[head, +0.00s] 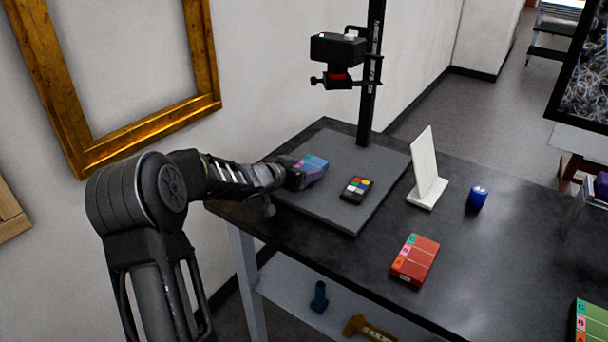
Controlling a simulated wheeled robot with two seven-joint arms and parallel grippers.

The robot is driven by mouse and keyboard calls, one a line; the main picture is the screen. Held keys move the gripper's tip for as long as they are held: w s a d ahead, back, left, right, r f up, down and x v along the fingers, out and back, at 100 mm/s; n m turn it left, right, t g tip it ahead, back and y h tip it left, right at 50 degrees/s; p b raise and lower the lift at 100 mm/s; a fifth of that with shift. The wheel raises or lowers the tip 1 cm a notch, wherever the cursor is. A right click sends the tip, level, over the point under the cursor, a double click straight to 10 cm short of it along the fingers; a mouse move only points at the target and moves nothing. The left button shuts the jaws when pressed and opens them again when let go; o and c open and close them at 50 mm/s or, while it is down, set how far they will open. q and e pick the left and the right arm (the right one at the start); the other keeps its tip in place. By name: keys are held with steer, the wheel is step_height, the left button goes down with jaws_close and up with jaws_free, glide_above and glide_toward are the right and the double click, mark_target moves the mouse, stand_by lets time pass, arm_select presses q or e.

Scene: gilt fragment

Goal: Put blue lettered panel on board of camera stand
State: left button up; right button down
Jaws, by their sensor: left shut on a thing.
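My left gripper (294,177) comes in from the left and is shut on the blue lettered panel (313,168). The panel has coloured lettered patches along its upper part. It is over the left part of the grey board (352,217) of the camera stand (369,90). I cannot tell whether the panel touches the board. The stand's black column rises from the back of the board and carries a camera (337,48) above it. My right gripper is not in view.
A colour checker card (357,189) lies on the board, right of the panel. A white upright holder (426,172), a blue cylinder (477,198) and a red lettered panel (415,259) are on the dark table (477,268). A green lettered panel (592,322) is at the lower right.

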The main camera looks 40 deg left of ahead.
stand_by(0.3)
arm_select(q)
steer(key=o, duration=1.4)
steer(key=shift+f, duration=0.15)
steer(key=shift+o, duration=0.2)
steer(key=shift+r, duration=0.2)
steer(key=p+v, duration=0.2)
steer(key=v, duration=1)
steer(key=shift+s+f, duration=0.1)
